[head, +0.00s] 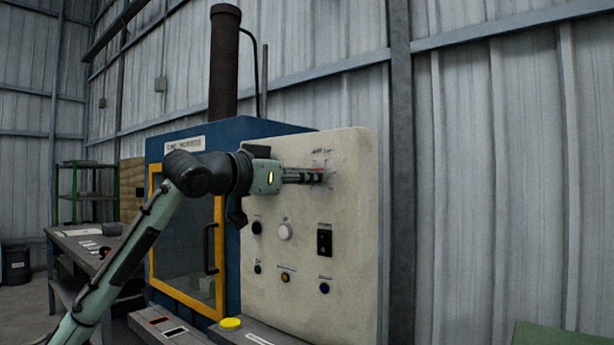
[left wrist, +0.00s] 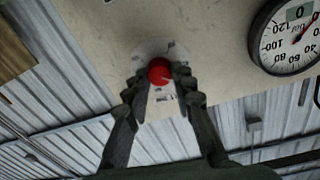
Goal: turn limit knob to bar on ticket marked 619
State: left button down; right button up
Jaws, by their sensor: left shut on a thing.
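A red round knob (left wrist: 159,70) sits on a pale dial plate on the cream panel (head: 350,230). My left gripper (head: 322,176) reaches the upper part of the panel, and its fingers are closed on the knob from both sides. The left wrist view shows the fingertips (left wrist: 160,84) at the knob's sides. The dial's marks are mostly covered and too small to read. Several pale papers (head: 90,243) lie on the bench at left; no number 619 can be read on them. My right gripper is out of view.
A round gauge (left wrist: 287,38) is beside the knob. Lower on the panel are a white knob (head: 285,231), a black switch (head: 324,241) and several small buttons. A yellow-framed door (head: 219,245) is left of the panel. A yellow button (head: 230,323) is in front.

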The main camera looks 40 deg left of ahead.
pick_arm(q)
jog(key=shift+n, duration=0.6)
jog(key=c, duration=1.3)
grip_release()
jog(key=s, duration=0.4)
jog(key=s+a, duration=0.1)
jog(key=s, duration=0.7)
jog(key=shift+a, duration=0.2)
jog(key=shift+f, duration=0.1)
